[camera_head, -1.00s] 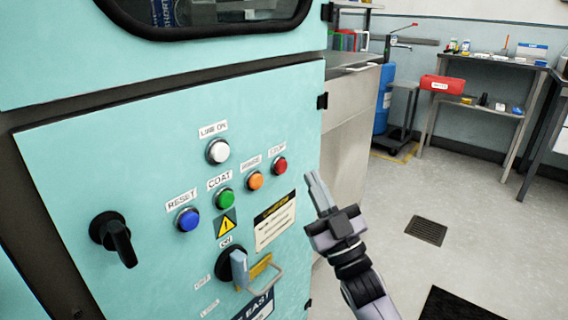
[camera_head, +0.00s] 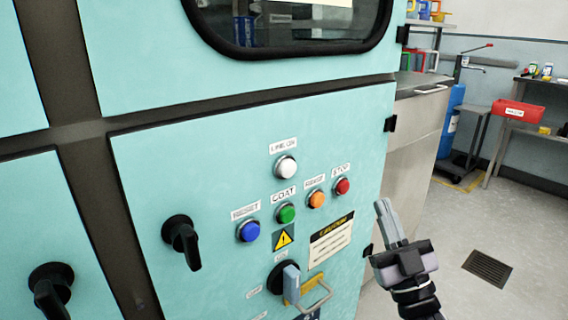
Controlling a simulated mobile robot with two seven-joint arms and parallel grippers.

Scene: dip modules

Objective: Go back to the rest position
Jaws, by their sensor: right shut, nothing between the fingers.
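My right gripper (camera_head: 384,208) is at the lower right in the head view, beside the right edge of the teal cabinet panel (camera_head: 215,150). Its fingers are shut together, point up and hold nothing. It appears apart from the buttons, though the exact gap to the panel cannot be told. My left gripper is not in view.
The panel carries a white button (camera_head: 286,167), a blue button (camera_head: 248,231), a green button (camera_head: 286,213), an orange button (camera_head: 317,199) and a red button (camera_head: 342,186). A black handle (camera_head: 183,241) and a blue switch lever (camera_head: 291,284) stick out. Open floor (camera_head: 490,225) lies right.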

